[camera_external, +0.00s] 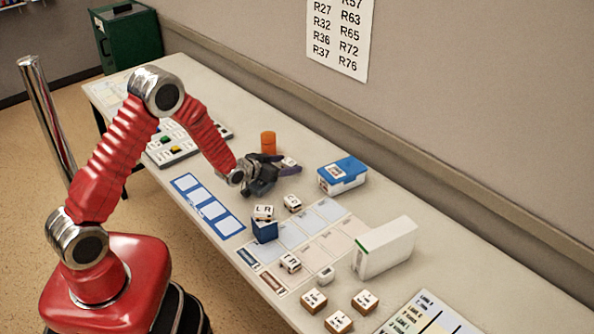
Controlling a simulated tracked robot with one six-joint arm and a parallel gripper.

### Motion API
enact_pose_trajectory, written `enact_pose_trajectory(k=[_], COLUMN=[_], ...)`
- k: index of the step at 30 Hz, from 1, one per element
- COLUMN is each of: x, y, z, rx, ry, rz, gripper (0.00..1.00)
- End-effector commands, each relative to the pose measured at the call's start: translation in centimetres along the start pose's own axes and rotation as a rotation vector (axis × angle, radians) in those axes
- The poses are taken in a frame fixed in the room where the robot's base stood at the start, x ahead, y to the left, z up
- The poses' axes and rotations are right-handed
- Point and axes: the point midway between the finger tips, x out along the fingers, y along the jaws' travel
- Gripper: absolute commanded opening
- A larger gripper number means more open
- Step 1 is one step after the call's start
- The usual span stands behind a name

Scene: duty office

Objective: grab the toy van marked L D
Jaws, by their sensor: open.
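My gripper (284,177) is open above the far half of the table. A small white toy van (289,162) shows just behind its fingers, partly hidden, with its marking unreadable. A white van (264,212), whose letters look like L R, sits on a blue block (265,231). Another white van (292,203) stands just right of it. Two more small white vehicles, one (290,263) and a plainer one (326,275), are nearer the front. I cannot make out L D on any of them.
An orange cylinder (268,142) stands behind my gripper. A blue-lidded box (343,174) and a white box (385,249) stand to the right. Wood-sided blocks (313,300) lie at the front. A blue-framed strip (207,205) lies flat at left. A wall bounds the back.

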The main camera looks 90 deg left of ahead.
Motion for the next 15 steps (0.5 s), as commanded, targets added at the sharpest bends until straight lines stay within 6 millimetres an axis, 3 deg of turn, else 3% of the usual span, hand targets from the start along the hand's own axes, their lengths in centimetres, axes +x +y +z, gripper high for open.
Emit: enact_pose_trajectory(k=[15], x=[-0.03], y=[0.0], z=[-0.03], rx=[0.0], ry=[0.0], rz=[0.0], gripper=[0.6])
